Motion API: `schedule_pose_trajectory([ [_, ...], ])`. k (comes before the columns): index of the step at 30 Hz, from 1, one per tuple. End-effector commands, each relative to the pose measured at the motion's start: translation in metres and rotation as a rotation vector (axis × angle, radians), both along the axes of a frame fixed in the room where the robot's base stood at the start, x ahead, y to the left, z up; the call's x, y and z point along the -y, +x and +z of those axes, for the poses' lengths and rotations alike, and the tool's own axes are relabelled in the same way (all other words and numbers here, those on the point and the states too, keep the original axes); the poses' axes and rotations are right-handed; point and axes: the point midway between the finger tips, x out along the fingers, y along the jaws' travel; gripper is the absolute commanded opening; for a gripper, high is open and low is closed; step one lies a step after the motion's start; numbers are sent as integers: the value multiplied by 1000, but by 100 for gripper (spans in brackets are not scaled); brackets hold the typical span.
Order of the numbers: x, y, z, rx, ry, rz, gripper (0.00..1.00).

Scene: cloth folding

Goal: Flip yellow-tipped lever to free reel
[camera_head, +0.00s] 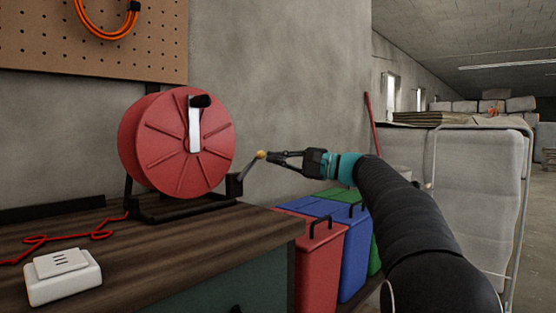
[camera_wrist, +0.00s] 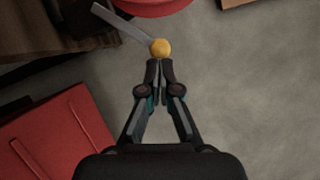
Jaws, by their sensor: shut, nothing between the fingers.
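A red reel (camera_head: 165,150) stands upright in a black stand on the wooden bench, with a white crank arm and black knob on its face. A grey lever with a yellow ball tip (camera_head: 261,155) rises from the right side of the stand and slants up to the right. My gripper (camera_head: 273,156) is shut and empty, its fingertips right at the yellow tip. In the wrist view the yellow tip (camera_wrist: 160,47) sits just ahead of the closed fingertips (camera_wrist: 159,64); I cannot tell whether they touch. The reel's edge shows at the top there.
A red cord (camera_head: 85,235) runs from the reel across the wooden bench (camera_head: 200,235). A white box (camera_head: 62,276) sits at the front left. Red (camera_head: 312,260), blue (camera_head: 352,255) and green bins stand below, right of the bench. A grey wall is behind.

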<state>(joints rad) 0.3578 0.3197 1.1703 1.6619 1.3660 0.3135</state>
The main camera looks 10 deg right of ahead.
Motion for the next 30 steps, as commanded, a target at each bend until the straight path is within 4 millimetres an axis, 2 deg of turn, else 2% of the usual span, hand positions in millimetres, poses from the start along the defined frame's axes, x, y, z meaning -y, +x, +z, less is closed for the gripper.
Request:
schedule_pose_trajectory([
  [30, -9, -7, 20, 123, -168, 1, 0],
])
